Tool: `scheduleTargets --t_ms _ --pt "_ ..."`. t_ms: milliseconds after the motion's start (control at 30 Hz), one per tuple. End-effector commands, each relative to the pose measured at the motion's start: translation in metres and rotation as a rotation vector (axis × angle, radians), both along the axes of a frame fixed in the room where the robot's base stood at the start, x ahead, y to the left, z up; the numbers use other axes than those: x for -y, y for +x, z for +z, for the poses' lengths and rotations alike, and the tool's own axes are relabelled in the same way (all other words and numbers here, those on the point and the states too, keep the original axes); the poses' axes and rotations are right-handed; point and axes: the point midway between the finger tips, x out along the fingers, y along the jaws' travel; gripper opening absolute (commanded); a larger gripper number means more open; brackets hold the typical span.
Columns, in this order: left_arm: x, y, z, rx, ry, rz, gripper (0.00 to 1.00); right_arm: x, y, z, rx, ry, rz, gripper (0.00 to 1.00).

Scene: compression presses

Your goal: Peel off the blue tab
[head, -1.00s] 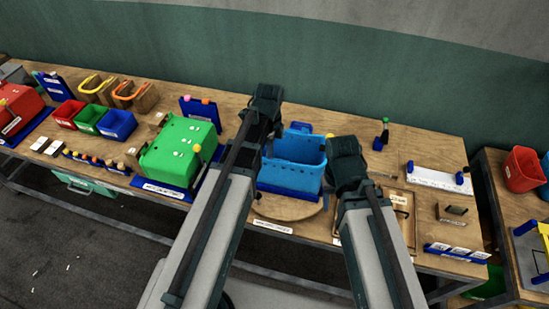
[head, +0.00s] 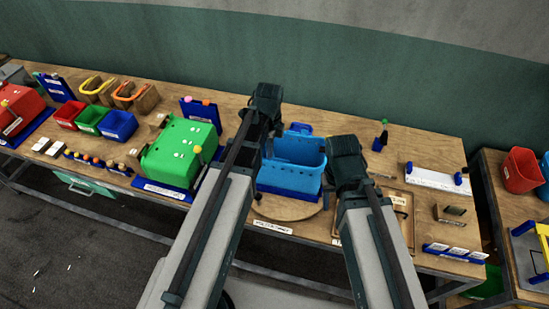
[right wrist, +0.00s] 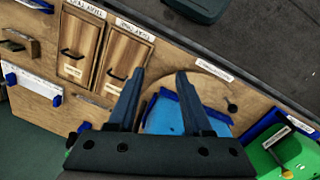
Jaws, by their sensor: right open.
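No separate blue tab can be made out with certainty. A blue open box (head: 293,165) stands on a round wooden turntable (head: 287,208) between my two arms. Its dark blue rim also shows beyond my right fingers in the right wrist view (right wrist: 166,101). My right gripper (right wrist: 160,73) has its fingers spread, with nothing held between them. In the head view my right gripper (head: 347,165) is just right of the blue box, its fingers hidden. My left gripper (head: 266,100) is at the box's upper left; its fingers cannot be made out.
A green press (head: 178,150) stands left of the box. Red (head: 68,114), green and blue bins sit further left. Wooden trays with handles (right wrist: 122,62) lie to the right of the turntable. A white rail (head: 436,178) lies on fairly clear bench at the right.

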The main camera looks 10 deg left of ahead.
Motion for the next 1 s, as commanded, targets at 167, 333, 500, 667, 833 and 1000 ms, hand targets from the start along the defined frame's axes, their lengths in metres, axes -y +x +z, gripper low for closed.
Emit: scheduleTargets --t_ms 167,333,500,667,833,1000 --pt "0.0 0.0 0.016 0.0 0.0 0.0 0.0 0.0 0.0 0.016 0.0 0.0 0.0 0.5" --pt "0.0 0.0 0.029 0.0 0.0 0.0 0.0 0.0 0.0 0.029 0.0 0.0 0.0 0.5" --pt "0.0 0.0 0.042 0.0 0.0 0.0 0.0 0.0 0.0 0.042 0.0 0.0 0.0 0.5" --pt "0.0 0.0 0.05 0.0 0.0 0.0 0.0 0.0 0.0 0.051 0.0 0.0 0.0 0.5" --pt "0.0 0.0 0.049 0.0 0.0 0.0 0.0 0.0 0.0 0.049 0.0 0.0 0.0 0.5" --pt "0.0 0.0 0.048 0.0 0.0 0.0 0.0 0.0 0.0 0.048 0.0 0.0 0.0 0.5"
